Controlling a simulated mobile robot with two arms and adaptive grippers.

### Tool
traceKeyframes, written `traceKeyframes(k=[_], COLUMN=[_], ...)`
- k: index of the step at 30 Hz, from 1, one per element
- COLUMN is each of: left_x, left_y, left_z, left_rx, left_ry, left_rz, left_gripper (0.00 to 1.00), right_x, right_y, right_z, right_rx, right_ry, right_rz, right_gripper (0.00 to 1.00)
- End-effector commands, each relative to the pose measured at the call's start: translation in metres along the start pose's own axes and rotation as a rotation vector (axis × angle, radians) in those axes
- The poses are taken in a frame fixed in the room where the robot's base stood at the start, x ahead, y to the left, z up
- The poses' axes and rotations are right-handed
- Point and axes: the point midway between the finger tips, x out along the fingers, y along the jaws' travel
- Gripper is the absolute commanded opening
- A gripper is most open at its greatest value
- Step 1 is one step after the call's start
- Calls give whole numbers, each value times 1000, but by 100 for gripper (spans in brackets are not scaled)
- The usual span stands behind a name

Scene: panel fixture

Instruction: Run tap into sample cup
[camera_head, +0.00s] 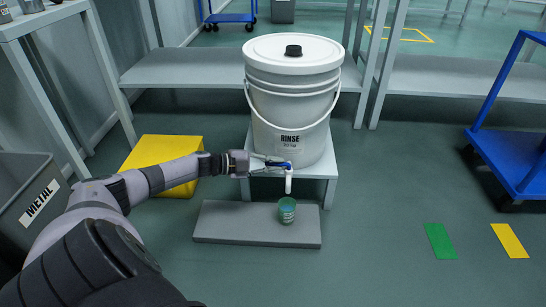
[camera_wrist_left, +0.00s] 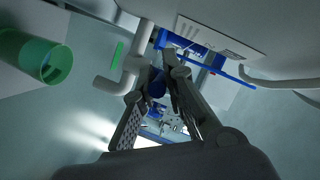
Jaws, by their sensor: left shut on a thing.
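A white bucket marked RINSE (camera_head: 292,105) stands on a small white stand. Its tap (camera_head: 289,182) has a white down-turned spout and blue parts, and it also shows in the left wrist view (camera_wrist_left: 128,68). My left gripper (camera_head: 275,163) reaches in from the left and is shut on the tap's blue handle (camera_wrist_left: 157,84); its fingers partly hide the handle. The green sample cup (camera_head: 287,211) stands upright on a grey slab below the spout. The cup also shows in the left wrist view (camera_wrist_left: 40,58). I see no stream from the spout. My right gripper is out of view.
The grey slab (camera_head: 225,222) lies on the floor in front of the white stand (camera_head: 329,170). A yellow block (camera_head: 165,152) is behind my left arm. A grey METAL bin (camera_head: 30,195) is at left, a blue cart (camera_head: 510,160) at right.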

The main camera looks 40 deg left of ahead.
Motion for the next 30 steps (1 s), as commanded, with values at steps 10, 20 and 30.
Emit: traceKeyframes(k=[10,20,30], left_x=[0,0,-28], left_y=[1,0,2], left_z=[-1,0,1], left_rx=[0,0,-2], left_ry=[2,1,-3], left_rz=[1,-1,3], left_gripper=[24,31,31], right_x=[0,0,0], right_y=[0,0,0], right_z=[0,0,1], right_rx=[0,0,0], right_ry=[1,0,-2], right_rz=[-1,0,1], right_gripper=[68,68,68])
